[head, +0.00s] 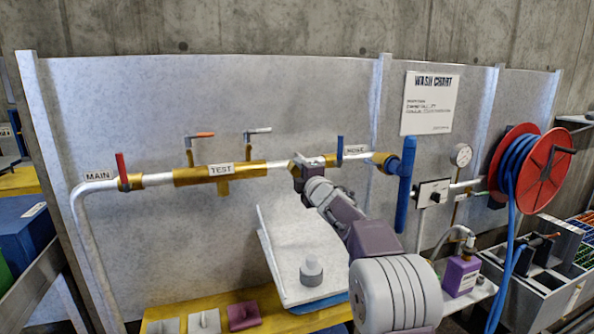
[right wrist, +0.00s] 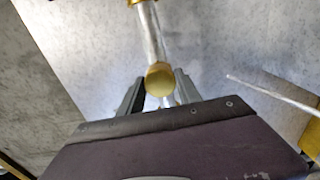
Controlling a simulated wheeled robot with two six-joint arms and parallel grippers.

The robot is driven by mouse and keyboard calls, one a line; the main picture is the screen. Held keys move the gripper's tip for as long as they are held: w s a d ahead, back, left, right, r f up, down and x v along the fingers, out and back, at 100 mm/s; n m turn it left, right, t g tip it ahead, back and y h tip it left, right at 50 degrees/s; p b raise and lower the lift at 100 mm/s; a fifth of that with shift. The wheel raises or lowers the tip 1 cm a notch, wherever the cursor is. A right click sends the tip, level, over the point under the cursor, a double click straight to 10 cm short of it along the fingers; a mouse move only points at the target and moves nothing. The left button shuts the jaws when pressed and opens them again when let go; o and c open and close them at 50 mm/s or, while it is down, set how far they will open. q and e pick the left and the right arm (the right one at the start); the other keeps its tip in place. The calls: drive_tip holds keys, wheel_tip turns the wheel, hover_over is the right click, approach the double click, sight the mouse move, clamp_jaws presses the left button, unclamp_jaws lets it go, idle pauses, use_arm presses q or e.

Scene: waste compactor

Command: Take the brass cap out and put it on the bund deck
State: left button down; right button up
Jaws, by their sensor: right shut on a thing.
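The brass cap (right wrist: 160,79) shows as a rounded brass end between the fingers of my right gripper (right wrist: 159,92) in the right wrist view. The gripper is shut on it. In the head view my right gripper (head: 303,165) is at the pipe run, between the brass TEST section (head: 220,174) and the blue-handled HOSE valve (head: 340,148). It hides the cap there, and I cannot tell whether the cap is still seated in the pipework. A yellow deck (head: 273,299), likely the bund deck, lies low in front of the panel. My left gripper is not in view.
A pale tilted board (head: 300,240) with a grey knob-like piece (head: 311,271) stands below the gripper. Several small blocks, one maroon (head: 243,316), sit on the deck. Valve handles stick up along the pipe.

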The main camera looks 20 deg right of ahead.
drive_tip(key=shift+f, duration=0.1)
clamp_jaws()
drive_tip(key=shift+f+n+b, duration=0.2)
drive_tip(key=shift+n+b, duration=0.35)
drive_tip(key=shift+n, duration=0.15)
drive_tip(key=n+b, duration=0.1)
drive_tip(key=n, duration=0.2)
drive_tip(key=shift+r+n, duration=0.15)
drive_tip(key=shift+n, duration=0.25)
drive_tip(key=shift+n, duration=0.9)
drive_tip(key=shift+s+r+b, duration=0.1)
drive_tip(key=shift+s+b, duration=0.3)
